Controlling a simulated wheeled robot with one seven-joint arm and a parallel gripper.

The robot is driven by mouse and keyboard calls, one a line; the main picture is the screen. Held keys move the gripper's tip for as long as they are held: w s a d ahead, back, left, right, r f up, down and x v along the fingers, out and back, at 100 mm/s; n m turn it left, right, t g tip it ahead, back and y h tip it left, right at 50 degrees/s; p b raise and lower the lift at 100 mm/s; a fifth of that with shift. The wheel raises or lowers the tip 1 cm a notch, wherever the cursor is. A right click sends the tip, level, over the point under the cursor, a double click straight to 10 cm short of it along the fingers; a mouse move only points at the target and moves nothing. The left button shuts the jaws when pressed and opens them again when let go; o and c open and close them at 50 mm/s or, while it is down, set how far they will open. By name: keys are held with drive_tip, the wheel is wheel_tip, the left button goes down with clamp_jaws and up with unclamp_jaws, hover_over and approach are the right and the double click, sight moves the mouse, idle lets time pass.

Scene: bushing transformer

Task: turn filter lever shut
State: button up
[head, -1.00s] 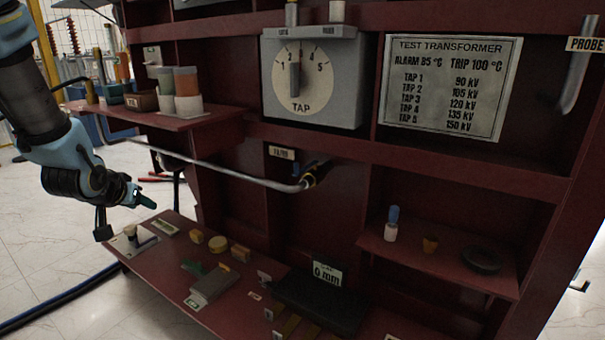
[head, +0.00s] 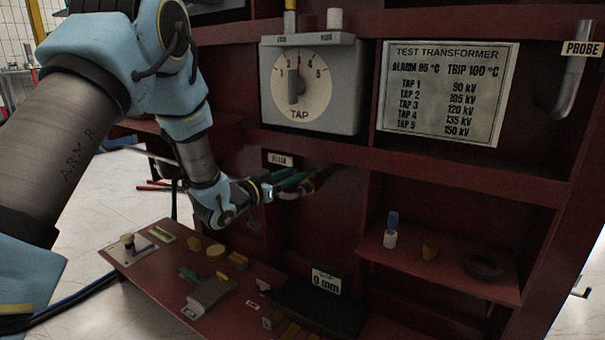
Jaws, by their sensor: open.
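The filter valve (head: 312,183) sits at the end of the grey pipe, below the small FILTER label (head: 280,160) on the dark red cabinet. Its blue lever is mostly hidden behind my gripper, so I cannot tell its angle. My gripper (head: 297,183) is open, with green fingertips pointing right at the valve. The fingers overlap the valve in the picture; I cannot tell whether they touch or straddle the lever.
A TAP dial box (head: 312,88) is above the valve. A lower red shelf (head: 140,262) holds several small parts and a dark gauge block (head: 318,302). A right shelf (head: 440,262) carries a bottle, a cup and a ring. My arm covers the left side.

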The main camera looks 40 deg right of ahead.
drive_tip(key=shift+w+d+b, duration=0.15)
drive_tip(key=shift+d, duration=1.05)
drive_tip(key=shift+w+d+b, duration=0.15)
drive_tip(key=shift+d, duration=1)
clamp_jaws()
